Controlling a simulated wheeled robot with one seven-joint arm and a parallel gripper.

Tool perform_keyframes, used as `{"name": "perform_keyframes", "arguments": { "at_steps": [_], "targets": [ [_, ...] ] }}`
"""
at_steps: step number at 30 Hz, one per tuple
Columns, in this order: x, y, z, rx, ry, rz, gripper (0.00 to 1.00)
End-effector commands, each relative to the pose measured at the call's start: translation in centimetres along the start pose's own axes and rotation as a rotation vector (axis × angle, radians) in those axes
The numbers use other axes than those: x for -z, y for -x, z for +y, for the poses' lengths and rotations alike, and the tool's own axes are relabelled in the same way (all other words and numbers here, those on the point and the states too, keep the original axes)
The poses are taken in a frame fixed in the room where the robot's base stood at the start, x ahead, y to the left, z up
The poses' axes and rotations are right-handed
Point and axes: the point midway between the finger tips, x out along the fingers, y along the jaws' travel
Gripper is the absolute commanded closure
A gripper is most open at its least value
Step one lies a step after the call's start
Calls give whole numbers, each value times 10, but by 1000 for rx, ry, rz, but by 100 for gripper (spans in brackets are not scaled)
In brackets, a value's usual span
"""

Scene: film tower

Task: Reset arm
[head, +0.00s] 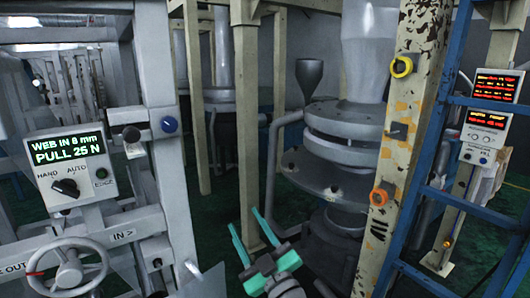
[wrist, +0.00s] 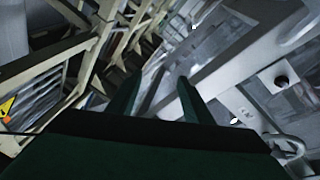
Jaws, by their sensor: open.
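My gripper (head: 250,238) shows at the lower middle of the head view, with teal fingers pointing up. Its two fingers stand apart with nothing between them. In the wrist view my gripper (wrist: 155,95) shows as two dark green fingers, also apart and empty. It touches nothing that I can see. The rest of my arm is mostly out of frame below.
At left stands a grey machine frame with a display box (head: 68,165) and a handwheel (head: 68,270). A large grey machine (head: 345,150) stands behind. Green floor shows between.

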Motion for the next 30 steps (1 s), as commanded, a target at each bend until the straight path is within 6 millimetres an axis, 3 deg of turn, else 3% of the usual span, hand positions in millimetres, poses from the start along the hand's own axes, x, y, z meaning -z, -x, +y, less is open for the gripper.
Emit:
{"name": "perform_keyframes", "arguments": {
  "at_steps": [1,6,15,22,30],
  "targets": [
    [-17,10,-10,-22,-43,-24,54],
    [-62,45,-38,-104,-163,-97,54],
    [-126,123,-93,-238,-328,-230,54],
    [-156,193,-137,-324,-412,-331,54],
    [-169,280,-184,-398,-470,-439,54]
  ]
}}
